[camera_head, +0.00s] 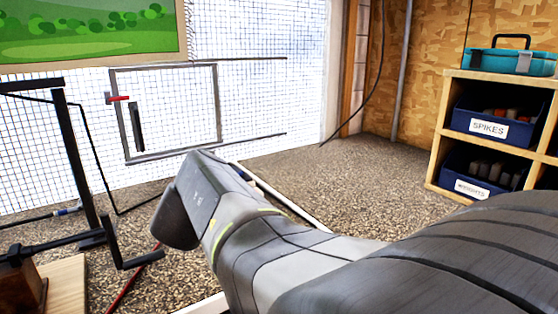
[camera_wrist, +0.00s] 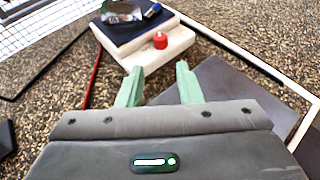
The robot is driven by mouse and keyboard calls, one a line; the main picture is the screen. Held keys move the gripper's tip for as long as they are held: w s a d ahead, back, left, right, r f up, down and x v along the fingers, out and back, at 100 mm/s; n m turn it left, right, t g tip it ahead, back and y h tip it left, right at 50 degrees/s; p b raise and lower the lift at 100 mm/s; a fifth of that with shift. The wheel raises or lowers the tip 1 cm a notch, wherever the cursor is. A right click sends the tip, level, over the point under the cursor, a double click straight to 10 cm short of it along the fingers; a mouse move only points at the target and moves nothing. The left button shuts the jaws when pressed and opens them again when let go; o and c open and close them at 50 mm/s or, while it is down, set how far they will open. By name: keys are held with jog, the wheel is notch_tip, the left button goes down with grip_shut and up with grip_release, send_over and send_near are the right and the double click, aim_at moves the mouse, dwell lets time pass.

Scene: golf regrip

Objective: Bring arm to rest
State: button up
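My arm (camera_head: 262,244) reaches from the lower right of the head view toward the middle left, its wrist end bent over the gravel floor. My gripper's fingers are hidden in the head view. In the wrist view, my gripper (camera_wrist: 159,69) shows two green fingers standing apart, with no object between them. Beyond the fingertips is a white board (camera_wrist: 187,39) with a dark blue pad (camera_wrist: 128,36) on it. A small red-topped item (camera_wrist: 160,41) sits on the white board near the pad. A clear or shiny item (camera_wrist: 122,10) lies on the pad.
A black metal stand (camera_head: 75,165) with a wooden base (camera_head: 66,285) is at left. A wire mesh wall (camera_head: 262,105) stands behind. At right, a wooden shelf (camera_head: 437,160) holds blue bins labelled SPIKES (camera_head: 488,128) and WEIGHTS (camera_head: 471,190), with a teal case (camera_head: 500,62) on top.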

jog(key=b+x, duration=0.2)
jog(key=x, duration=0.9)
jog(key=shift+w+f, duration=0.1)
jog(key=shift+f, duration=0.05)
